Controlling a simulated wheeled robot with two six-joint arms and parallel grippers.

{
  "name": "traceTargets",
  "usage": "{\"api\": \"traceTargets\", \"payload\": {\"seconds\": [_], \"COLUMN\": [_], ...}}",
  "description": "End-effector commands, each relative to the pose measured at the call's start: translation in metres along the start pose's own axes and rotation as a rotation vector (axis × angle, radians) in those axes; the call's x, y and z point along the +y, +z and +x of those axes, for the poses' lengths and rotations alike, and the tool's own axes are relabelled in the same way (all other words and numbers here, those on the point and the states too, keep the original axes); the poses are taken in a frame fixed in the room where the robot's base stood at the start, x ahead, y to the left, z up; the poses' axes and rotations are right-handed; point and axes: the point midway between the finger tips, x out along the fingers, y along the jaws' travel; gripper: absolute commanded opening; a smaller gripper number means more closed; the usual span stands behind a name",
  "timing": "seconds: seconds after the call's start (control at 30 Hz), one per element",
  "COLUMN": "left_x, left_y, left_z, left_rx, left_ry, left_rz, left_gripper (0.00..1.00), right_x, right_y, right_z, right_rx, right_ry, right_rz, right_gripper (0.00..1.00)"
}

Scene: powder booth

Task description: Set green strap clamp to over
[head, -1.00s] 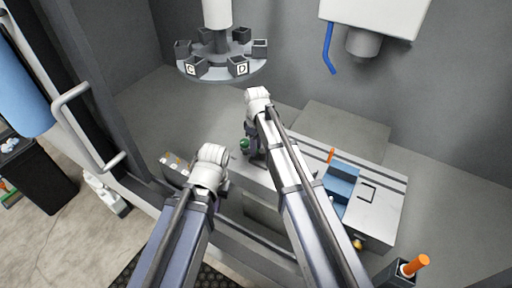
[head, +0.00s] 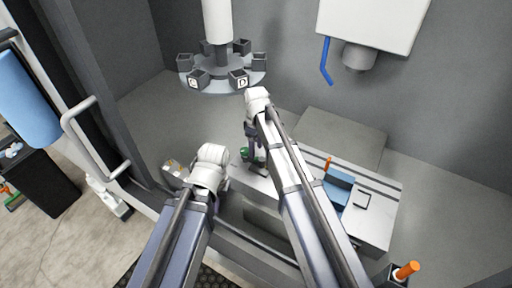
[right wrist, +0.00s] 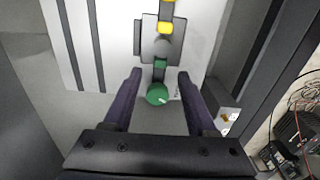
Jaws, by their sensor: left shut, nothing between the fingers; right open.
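The green strap clamp (right wrist: 157,95) shows in the right wrist view as a round green knob with a green piece behind it. In the head view its green part (head: 245,153) is small and partly hidden by my right arm. My right gripper (right wrist: 158,84) is open, with one dark finger on each side of the green knob. I cannot tell whether the fingers touch it. My left gripper (head: 222,185) is shut and empty, left of the clamp and mostly hidden behind its own white wrist.
A yellow-topped part (right wrist: 165,27) lies beyond the clamp on a grey plate. A blue block (head: 338,188) stands on the light bench (head: 375,220) to the right. A round carousel (head: 220,85) with several dark cups hangs behind. An orange handle (head: 407,270) stands at the front right.

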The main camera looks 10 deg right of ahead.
Motion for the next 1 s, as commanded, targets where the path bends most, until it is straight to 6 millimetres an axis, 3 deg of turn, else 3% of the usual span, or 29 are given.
{"api": "traceTargets", "payload": {"seconds": [0.03,0.2,0.8,0.87,0.97,1.0], "left_x": [-0.001,-0.003,-0.003,-0.002,0.0,0.001], "left_y": [0.001,0.002,0.002,0.002,0.0,0.0], "left_z": [-0.015,-0.03,-0.03,-0.025,-0.006,0.004], "left_rx": [0.0,0.0,0.0,0.0,0.0,0.0], "left_ry": [0.0,0.001,0.002,0.001,0.001,0.001], "left_rz": [-0.002,-0.006,-0.007,-0.007,-0.005,-0.004], "left_gripper": [0.0,0.0,0.0,0.0,0.0,0.0], "right_x": [0.0,0.0,-0.002,-0.011,-0.047,-0.067], "right_y": [0.0,0.0,0.001,0.004,0.019,0.028], "right_z": [-0.015,-0.03,-0.03,-0.025,-0.006,0.004], "right_rx": [0.0,0.0,-0.001,-0.004,-0.018,-0.026], "right_ry": [0.0,0.0,0.0,0.001,0.005,0.009], "right_rz": [0.0,0.0,0.002,0.018,0.092,0.138], "right_gripper": [0.57,0.57,0.57,0.57,0.57,0.57]}}
